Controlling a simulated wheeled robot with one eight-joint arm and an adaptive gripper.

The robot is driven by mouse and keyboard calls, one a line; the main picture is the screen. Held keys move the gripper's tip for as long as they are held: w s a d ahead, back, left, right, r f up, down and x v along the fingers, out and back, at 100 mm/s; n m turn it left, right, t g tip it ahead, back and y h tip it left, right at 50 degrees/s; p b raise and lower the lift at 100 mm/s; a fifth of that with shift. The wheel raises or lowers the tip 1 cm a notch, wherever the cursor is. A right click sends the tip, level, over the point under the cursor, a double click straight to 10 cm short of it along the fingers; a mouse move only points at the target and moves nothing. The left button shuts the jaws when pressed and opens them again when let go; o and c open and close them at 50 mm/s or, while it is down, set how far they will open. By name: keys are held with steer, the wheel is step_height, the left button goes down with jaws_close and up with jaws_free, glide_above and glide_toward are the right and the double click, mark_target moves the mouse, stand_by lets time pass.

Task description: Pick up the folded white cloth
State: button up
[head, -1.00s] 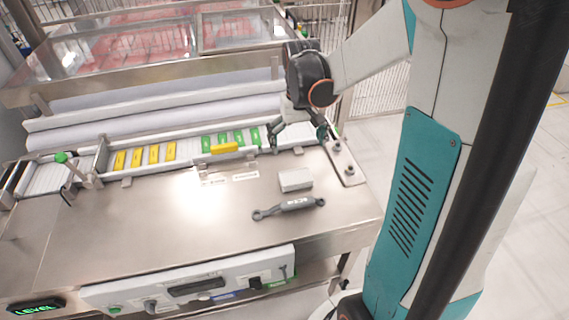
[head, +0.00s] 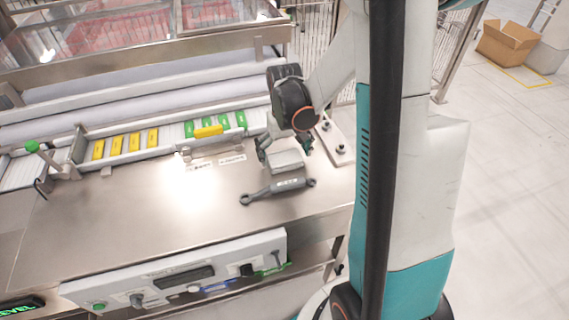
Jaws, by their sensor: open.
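The folded white cloth (head: 286,166) is a small pale block lying flat on the steel table, in the middle of the head view. My gripper (head: 286,157) is over it, fingers pointing down. The fingers are open, one on the left side of the cloth and one on the right. The far part of the cloth is partly hidden under my gripper. I cannot tell whether the fingers touch the cloth.
A dark grey rod with ringed ends (head: 278,188) lies just in front of the cloth. Behind is a conveyor with yellow (head: 125,145) and green (head: 222,123) packs. A plate with knobs (head: 333,140) is at right. The table at left is clear.

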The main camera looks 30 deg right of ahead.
mark_target(285, 156)
steer(key=shift+f, duration=0.4)
steer(key=shift+r, duration=0.1)
steer(key=c, duration=1)
step_height(285, 156, up, 20)
steer(key=p, duration=0.7)
